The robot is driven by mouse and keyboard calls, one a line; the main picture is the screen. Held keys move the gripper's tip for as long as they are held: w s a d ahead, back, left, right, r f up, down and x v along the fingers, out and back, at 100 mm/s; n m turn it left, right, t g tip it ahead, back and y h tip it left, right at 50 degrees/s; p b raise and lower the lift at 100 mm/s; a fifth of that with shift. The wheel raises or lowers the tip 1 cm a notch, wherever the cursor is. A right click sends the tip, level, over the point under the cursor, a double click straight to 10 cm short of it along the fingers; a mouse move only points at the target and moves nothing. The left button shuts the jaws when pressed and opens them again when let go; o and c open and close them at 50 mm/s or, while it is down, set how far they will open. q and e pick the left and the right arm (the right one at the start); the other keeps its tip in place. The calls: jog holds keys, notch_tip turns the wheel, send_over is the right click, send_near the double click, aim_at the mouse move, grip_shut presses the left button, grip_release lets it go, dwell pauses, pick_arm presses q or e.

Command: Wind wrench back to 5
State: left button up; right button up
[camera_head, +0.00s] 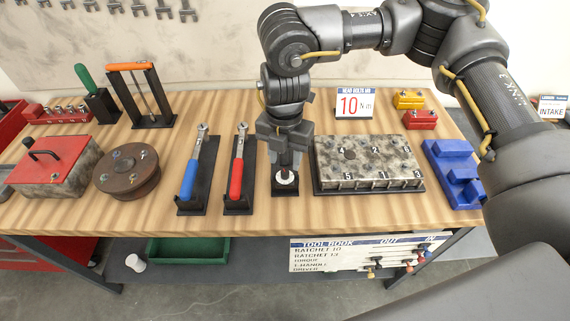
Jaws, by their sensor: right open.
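My right gripper (285,146) points down over a small black stand (280,192) in the middle of the bench. It is open, and its fingers are around or just above a dark upright piece that rises from a white round part (286,178) on the stand. I cannot tell whether the fingers touch it, and no scale is readable. A blue-handled ratchet (190,175) and a red-handled ratchet (237,172) lie in black holders to the left. I cannot tell which tool is the wrench. My left gripper is not in view.
A metal block with numbered spots (367,163) stands close to the right, with a blue block (452,170) beyond. A sign reading 10 Nm (354,104) stands behind. A brown round part (127,171) and a red-topped box (50,162) are at left. Bare wood (220,115) shows behind the ratchets.

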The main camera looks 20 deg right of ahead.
aim_at(285, 171)
jog(key=shift+f, duration=2.05)
jog(key=shift+c, duration=0.2)
grip_shut()
jog(key=shift+n, duration=0.4)
